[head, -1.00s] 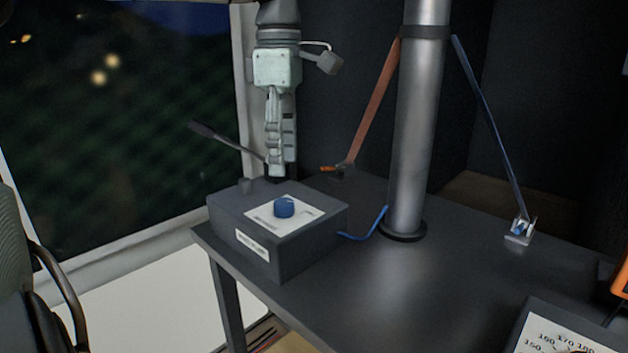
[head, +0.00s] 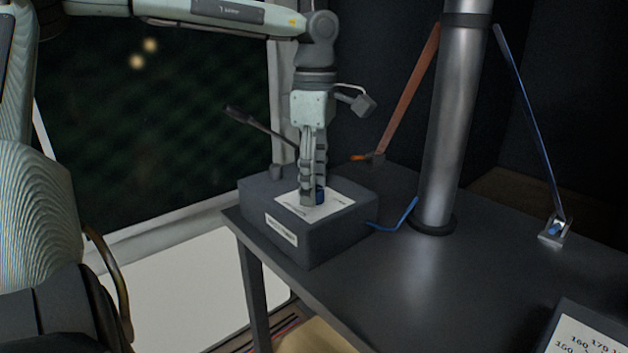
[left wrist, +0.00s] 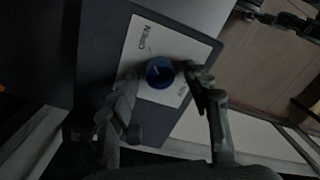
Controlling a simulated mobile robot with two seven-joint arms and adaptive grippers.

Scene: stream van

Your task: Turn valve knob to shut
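The blue valve knob (head: 321,195) sits on a white label plate (head: 338,203) on top of a dark grey box (head: 325,238). My left gripper (head: 313,198) points straight down over the box, its fingers partly hiding the knob. In the left wrist view the knob (left wrist: 159,72) lies between my two spread fingertips (left wrist: 159,77). The fingers are apart; I cannot tell whether either touches the knob. A light pointer mark shows on the knob's top. The word OPEN is printed near one end of the plate; the other word is too small to read. My right gripper is out of view.
A dark lever (head: 258,128) rises behind the box. A metal mast (head: 446,130) stands on the table (head: 400,290) right of the box, with an orange strap (head: 408,95) and a blue strap (head: 532,125). A dial gauge (head: 590,340) is at front right.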

